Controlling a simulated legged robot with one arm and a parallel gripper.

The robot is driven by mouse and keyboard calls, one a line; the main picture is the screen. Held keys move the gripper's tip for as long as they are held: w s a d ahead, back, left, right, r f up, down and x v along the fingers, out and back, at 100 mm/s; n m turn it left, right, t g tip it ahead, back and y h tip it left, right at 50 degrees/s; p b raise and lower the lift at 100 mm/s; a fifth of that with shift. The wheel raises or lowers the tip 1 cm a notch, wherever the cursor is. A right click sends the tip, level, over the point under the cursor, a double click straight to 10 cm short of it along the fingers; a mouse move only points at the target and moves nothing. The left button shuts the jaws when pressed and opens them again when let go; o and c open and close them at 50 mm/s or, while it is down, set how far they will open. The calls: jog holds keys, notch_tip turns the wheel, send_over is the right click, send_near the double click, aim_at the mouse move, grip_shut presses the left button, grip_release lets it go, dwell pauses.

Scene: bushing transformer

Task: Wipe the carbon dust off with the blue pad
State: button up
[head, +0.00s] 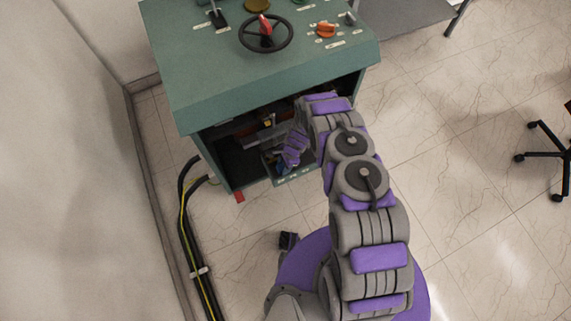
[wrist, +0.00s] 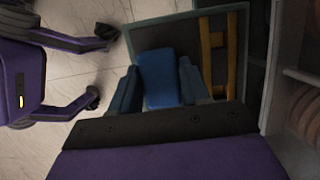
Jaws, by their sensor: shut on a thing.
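The blue pad (wrist: 157,68) shows in the wrist view between the two fingers of my gripper (wrist: 159,84), which is shut on it. The pad is over or in a shallow grey-green-rimmed tray (wrist: 184,16); I cannot tell whether it touches the tray floor. In the head view my arm reaches into the open lower bay of the green cabinet (head: 220,112), and the gripper's fingertips and the pad are hard to make out there. I cannot make out the carbon dust in either view.
A yellow frame-like part (wrist: 212,50) lies at the tray's right side in the wrist view. The cabinet top carries a black handwheel (head: 266,33) and an orange knob (head: 326,29). Black and yellow-green cables (head: 186,230) run along the left wall.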

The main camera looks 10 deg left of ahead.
jog(key=shift+s+a+r+p, duration=0.1)
jog(key=shift+s+a+p, duration=0.05)
jog(key=shift+s+a, duration=0.3)
jog(key=shift+s+a+r+p, duration=0.1)
jog(key=shift+s+a+p, duration=0.1)
jog(key=shift+a, duration=0.3)
jog(key=shift+f, duration=0.1)
jog(key=shift+w+b, duration=0.15)
jog(key=shift+b, duration=0.15)
jog(key=shift+w+a+f+b, duration=0.25)
jog(key=shift+w+b, duration=0.2)
jog(key=shift+b, duration=0.4)
jog(key=shift+w+a+r, duration=0.1)
jog(key=shift+a, duration=0.05)
